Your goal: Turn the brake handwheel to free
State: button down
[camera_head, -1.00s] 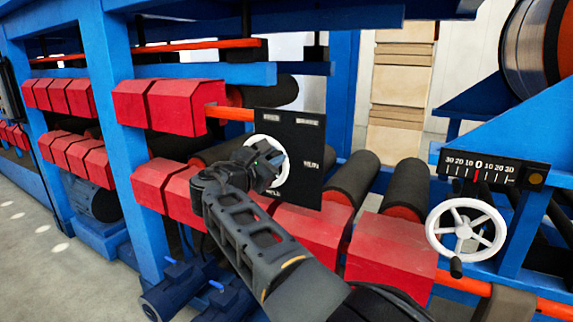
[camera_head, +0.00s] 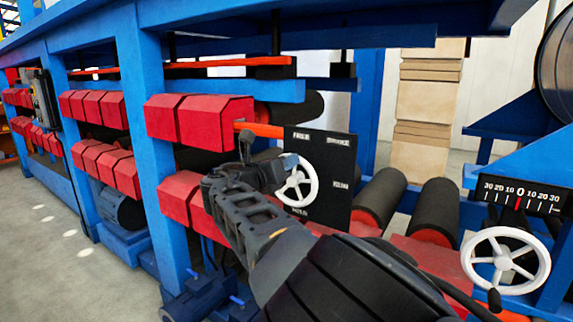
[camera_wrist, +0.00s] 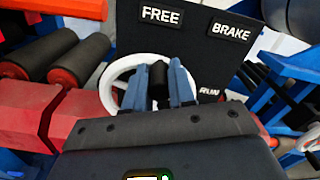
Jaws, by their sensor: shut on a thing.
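The brake handwheel (camera_head: 312,182) is a white spoked wheel on a black panel (camera_head: 340,165). In the wrist view its white rim (camera_wrist: 108,88) shows left of my fingers, with the rest largely hidden. My gripper (camera_wrist: 158,76) is shut on the wheel's black knob (camera_wrist: 158,88), with one blue-grey finger on each side. In the head view my gripper (camera_head: 279,174) is at the left side of the wheel and hides part of it.
A second white handwheel (camera_head: 506,260) stands at the right, below a numbered scale (camera_head: 519,194). Red guard blocks (camera_head: 205,122) and dark rollers (camera_head: 380,196) lie around the panel. A blue post (camera_head: 150,130) stands left of my arm. Open floor (camera_head: 40,230) is at the far left.

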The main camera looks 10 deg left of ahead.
jog(key=shift+w+a+f+n, duration=0.1)
jog(key=shift+a+f+n, duration=0.1)
jog(key=shift+a+n, duration=0.3)
jog(key=shift+d, duration=0.1)
jog(key=c, duration=0.9)
grip_release()
jog(key=shift+r, duration=0.1)
jog(key=shift+c, duration=0.2)
jog(key=shift+r, duration=0.1)
jog(key=shift+s+a+r+p, duration=0.2)
jog(key=shift+s+p, duration=0.2)
jog(key=shift+p, duration=0.75)
jog(key=p+v, duration=0.3)
jog(key=v, duration=0.4)
jog(key=shift+f, duration=0.3)
